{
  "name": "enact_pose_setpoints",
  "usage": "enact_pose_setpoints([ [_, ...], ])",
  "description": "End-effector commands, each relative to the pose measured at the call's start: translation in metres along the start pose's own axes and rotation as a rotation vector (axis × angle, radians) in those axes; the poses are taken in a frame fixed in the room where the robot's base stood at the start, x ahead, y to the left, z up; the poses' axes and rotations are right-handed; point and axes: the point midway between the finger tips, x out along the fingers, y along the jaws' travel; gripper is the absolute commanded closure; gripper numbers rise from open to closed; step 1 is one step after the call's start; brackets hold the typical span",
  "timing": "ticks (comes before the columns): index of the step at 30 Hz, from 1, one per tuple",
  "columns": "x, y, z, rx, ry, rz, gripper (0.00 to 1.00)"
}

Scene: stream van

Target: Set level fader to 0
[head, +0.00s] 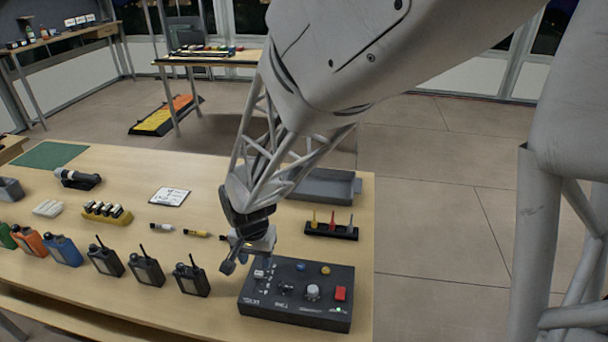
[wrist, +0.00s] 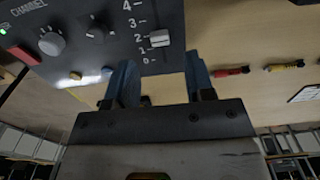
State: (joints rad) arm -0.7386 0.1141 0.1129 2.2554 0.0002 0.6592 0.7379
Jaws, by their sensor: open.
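The dark control box (head: 318,318) stands at the front right of the table. Its panel (wrist: 100,55) fills the upper left of the wrist view. The level fader's pale cap (wrist: 160,38) sits beside a scale numbered 0 to 4, near the 1 and 2 marks; its exact reading is hard to tell. My gripper (wrist: 161,82) is open and empty, its two blue fingers below the cap and on either side of its line, apart from it. In the head view my gripper (head: 246,260) is over the box's left back corner, partly hiding the fader area.
The box also carries a grey channel knob (head: 313,291), a red button (head: 340,293) and a yellow button (head: 325,270). Black radios (head: 191,278) stand to its left. A rack of coloured tools (head: 331,230) and a grey tray (head: 325,186) lie behind it.

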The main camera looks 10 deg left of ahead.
Motion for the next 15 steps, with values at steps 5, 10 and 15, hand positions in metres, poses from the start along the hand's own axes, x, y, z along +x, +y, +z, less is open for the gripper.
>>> enact_pose_setpoints([
  [5, 0.02, 0.0, 0.0, 0.0, -0.001, 0.001, 0.51],
  [10, 0.037, 0.0, 0.0, 0.0, -0.001, 0.001, 0.51],
  [15, 0.047, 0.0, 0.0, 0.0, -0.001, 0.001, 0.51],
])
